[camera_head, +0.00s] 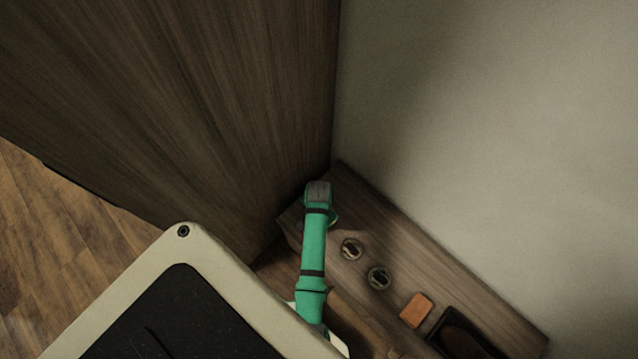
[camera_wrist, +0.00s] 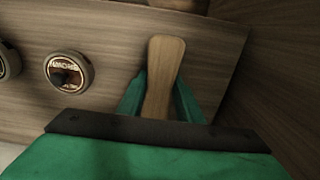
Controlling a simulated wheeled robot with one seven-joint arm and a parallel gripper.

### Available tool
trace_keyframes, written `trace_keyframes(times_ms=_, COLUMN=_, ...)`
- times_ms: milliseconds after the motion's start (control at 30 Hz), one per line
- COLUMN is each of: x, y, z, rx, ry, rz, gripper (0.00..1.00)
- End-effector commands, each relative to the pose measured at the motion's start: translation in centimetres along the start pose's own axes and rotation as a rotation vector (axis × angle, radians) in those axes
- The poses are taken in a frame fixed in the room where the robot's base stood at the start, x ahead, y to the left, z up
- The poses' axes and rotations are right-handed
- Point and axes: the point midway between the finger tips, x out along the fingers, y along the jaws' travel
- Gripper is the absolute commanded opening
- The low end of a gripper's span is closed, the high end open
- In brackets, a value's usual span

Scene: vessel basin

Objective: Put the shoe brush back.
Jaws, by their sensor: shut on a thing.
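My gripper (camera_wrist: 161,88) is shut on the shoe brush (camera_wrist: 165,62), with a green finger on each side of its pale wooden handle. The handle shows in the wrist view, above a wooden surface; whether the brush touches that surface I cannot tell. Its bristles are not clearly seen. In the head view my green arm reaches over the far left end of a wooden bench (camera_head: 455,290), close to the corner. My fingers and the brush are hidden there beneath the arm.
Two round tins (camera_head: 351,248) (camera_head: 379,278) stand right of my arm; one shows in the wrist view (camera_wrist: 69,72). An orange block (camera_head: 416,310) and a dark open box (camera_head: 462,335) lie further right. A tall wooden panel (camera_head: 190,90) and a pale wall (camera_head: 490,120) close in the corner.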

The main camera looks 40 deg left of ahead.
Motion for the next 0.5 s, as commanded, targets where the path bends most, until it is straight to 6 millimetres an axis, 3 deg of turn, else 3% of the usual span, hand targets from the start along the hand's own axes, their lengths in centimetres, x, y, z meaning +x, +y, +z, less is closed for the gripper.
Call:
trace_keyframes(times_ms=133, x=0.17, y=-0.03, z=0.0, rx=-0.001, ry=0.0, rz=0.0, gripper=0.15)
trace_keyframes(times_ms=167, x=0.21, y=-0.02, z=0.0, rx=0.0, ry=0.0, rz=0.0, gripper=0.35)
trace_keyframes(times_ms=233, x=0.18, y=0.02, z=-0.04, rx=0.001, ry=0.0, rz=0.0, gripper=0.51)
trace_keyframes(times_ms=500, x=0.15, y=0.12, z=-0.12, rx=0.004, ry=0.0, rz=0.0, gripper=0.51)
